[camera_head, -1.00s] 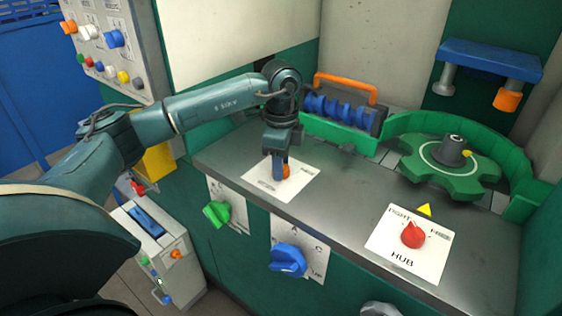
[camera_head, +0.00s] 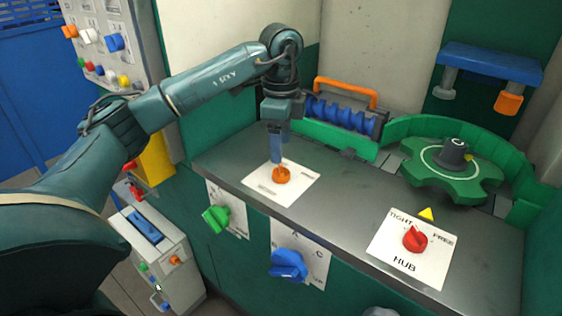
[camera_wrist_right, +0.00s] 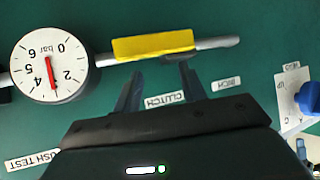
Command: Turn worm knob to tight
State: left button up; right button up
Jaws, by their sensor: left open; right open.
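An orange knob (camera_head: 281,175) sits on a white label plate (camera_head: 262,190) on the grey worktop. The plate's print is too small to read, so I cannot tell the knob's setting. My left gripper (camera_head: 277,160) points down just above and slightly left of the knob. It is open, its fingers nearly overlap in this view, and it holds nothing. A blue worm screw (camera_head: 338,111) lies behind, under an orange handle. My right gripper (camera_wrist_right: 160,88) is open and empty in the right wrist view, facing a green panel with a yellow bar (camera_wrist_right: 153,44).
A red knob (camera_head: 415,239) on the HUB plate stands at the worktop's front right. A green gear (camera_head: 450,180) is behind it. A green knob (camera_head: 216,219) and a blue knob (camera_head: 288,264) stick out from the front panel. A pressure gauge (camera_wrist_right: 52,65) is left of the yellow bar.

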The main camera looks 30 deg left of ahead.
aim_at(281, 168)
pick_arm(q)
notch_tip(281, 168, up, 7)
jog(key=shift+f, duration=0.2)
dwell(0.3)
jog(key=shift+s, duration=0.1)
